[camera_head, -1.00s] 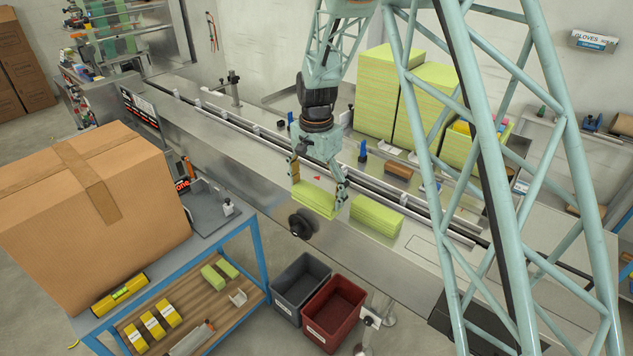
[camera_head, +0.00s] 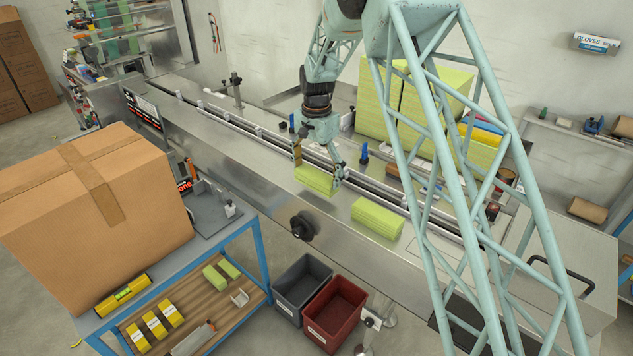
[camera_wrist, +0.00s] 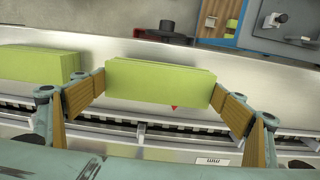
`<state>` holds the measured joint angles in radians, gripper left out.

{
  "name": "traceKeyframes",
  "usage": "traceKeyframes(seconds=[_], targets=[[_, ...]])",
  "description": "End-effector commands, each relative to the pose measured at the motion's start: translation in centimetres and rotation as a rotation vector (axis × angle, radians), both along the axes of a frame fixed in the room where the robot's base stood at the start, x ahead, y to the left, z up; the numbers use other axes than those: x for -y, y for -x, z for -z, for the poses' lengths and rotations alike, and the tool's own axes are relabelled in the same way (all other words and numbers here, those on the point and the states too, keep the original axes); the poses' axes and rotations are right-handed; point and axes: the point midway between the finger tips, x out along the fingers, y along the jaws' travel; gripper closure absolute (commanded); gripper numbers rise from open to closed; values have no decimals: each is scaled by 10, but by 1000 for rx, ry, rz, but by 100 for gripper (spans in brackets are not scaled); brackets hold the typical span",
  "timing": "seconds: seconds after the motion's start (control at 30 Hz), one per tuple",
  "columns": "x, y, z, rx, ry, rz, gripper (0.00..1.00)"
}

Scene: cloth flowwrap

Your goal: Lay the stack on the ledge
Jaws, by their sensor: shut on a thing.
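A yellow-green cloth stack (camera_head: 316,180) is held between the two wood-faced fingers of my gripper (camera_head: 318,167), at the left part of the steel ledge (camera_head: 270,182). In the wrist view the held stack (camera_wrist: 160,83) spans between the pads of my gripper (camera_wrist: 165,100), one pad at each end. Whether its underside touches the ledge is hard to tell. A second yellow-green stack (camera_head: 377,218) lies on the ledge to the right, apart from the held one. It also shows in the wrist view (camera_wrist: 38,66) at the left.
The rail conveyor (camera_head: 265,136) runs behind the ledge. Tall yellow-green piles (camera_head: 380,100) stand behind it. A black handwheel (camera_head: 303,226) sticks out in front. Grey (camera_head: 300,285) and red (camera_head: 336,307) bins stand below. A cart with a big cardboard box (camera_head: 95,215) is at left.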

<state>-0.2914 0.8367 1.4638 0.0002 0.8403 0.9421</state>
Motion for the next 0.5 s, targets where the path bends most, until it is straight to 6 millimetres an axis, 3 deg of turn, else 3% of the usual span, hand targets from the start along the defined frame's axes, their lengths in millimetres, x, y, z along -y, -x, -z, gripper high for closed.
traceKeyframes(seconds=[0.5], targets=[[0, -6, 1, 0, 0, 0, 19]])
